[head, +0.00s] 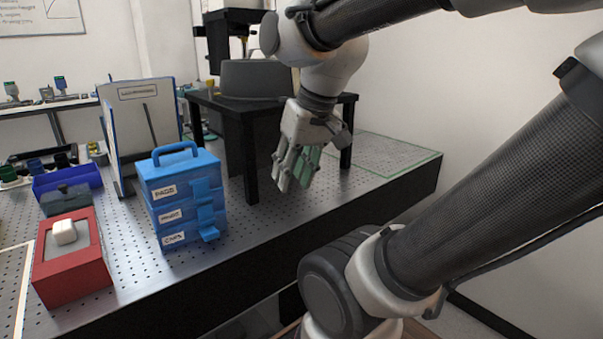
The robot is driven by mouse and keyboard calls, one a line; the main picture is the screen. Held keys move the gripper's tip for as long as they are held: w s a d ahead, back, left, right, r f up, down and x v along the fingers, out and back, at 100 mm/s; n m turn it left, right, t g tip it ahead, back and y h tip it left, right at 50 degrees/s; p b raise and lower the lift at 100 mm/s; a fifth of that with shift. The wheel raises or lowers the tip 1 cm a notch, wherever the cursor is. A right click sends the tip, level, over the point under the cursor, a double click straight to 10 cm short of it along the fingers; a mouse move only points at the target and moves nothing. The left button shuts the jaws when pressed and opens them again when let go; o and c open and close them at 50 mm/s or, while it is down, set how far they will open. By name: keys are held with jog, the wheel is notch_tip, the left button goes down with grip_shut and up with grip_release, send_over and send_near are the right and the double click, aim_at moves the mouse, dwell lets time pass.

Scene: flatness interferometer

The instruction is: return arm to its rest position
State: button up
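My gripper (294,186) hangs fingers down near the middle of the head view, in front of the black stand and right of the blue box. Its two light fingers with greenish pads show close together. From this angle I cannot tell whether a gap lies between them. I see no object held between the fingers. My arm runs from the gripper up to the top edge, and its thick dark link crosses the right side.
A blue stacked box (181,195) with a handle and a red box (72,272) with a white piece (64,232) stand on the perforated bench (130,290). A black stand (252,190) is behind the gripper. A green-edged area (385,152) at right is clear.

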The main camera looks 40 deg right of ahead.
jog(key=shift+s+d+f+n+t+h, duration=0.25)
jog(key=shift+s+d+n+t+h, duration=0.2)
jog(key=shift+d+n, duration=0.35)
jog(key=shift+a, duration=0.1)
dwell(0.7)
